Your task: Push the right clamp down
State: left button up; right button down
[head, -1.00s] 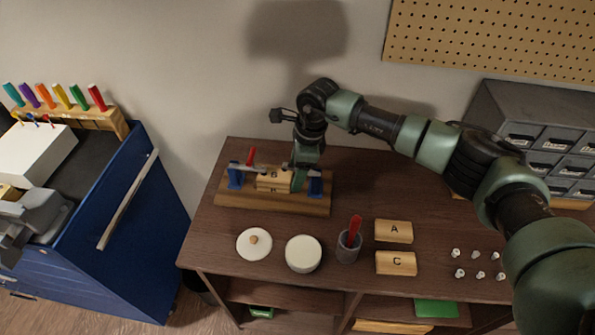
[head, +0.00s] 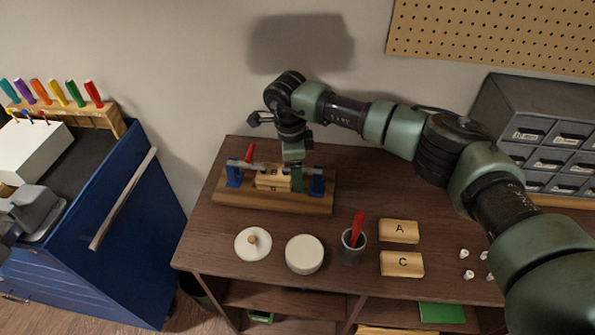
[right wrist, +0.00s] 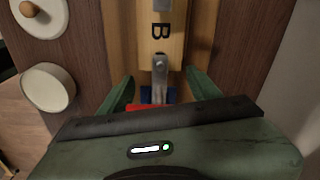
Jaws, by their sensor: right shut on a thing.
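The right clamp (head: 316,183) has a blue base at the right end of a wooden fixture board (head: 235,200). In the right wrist view its metal arm (right wrist: 159,72) lies along the wood over the block marked B (right wrist: 161,30). Its red handle (right wrist: 140,107) shows partly between my fingers. My right gripper (right wrist: 162,85) is shut on the right clamp, one finger at each side; its palm hides much of the handle. The left clamp (head: 234,176) stands at the board's other end, its red handle tilted up. Block B also shows in the head view (head: 272,183). My left gripper is out of view.
In front of the fixture are a knobbed white lid (head: 253,245), a white round container (head: 304,254), a cup (head: 352,250) with a red-handled tool, and blocks A (head: 400,231) and C (head: 402,264). A blue cart (head: 120,220) stands left. Grey drawers (head: 550,135) stand right.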

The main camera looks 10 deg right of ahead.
jog(key=c, duration=0.7)
grip_release()
jog(key=shift+w, duration=0.1)
jog(key=shift+o, duration=1.1)
jog(key=shift+w, duration=0.1)
jog(key=r, duration=0.2)
jog(key=r+b, duration=0.1)
jog(key=r, duration=0.2)
jog(key=a+r+b, duration=0.1)
jog(key=r, duration=0.1)
jog(key=shift+r, duration=0.35)
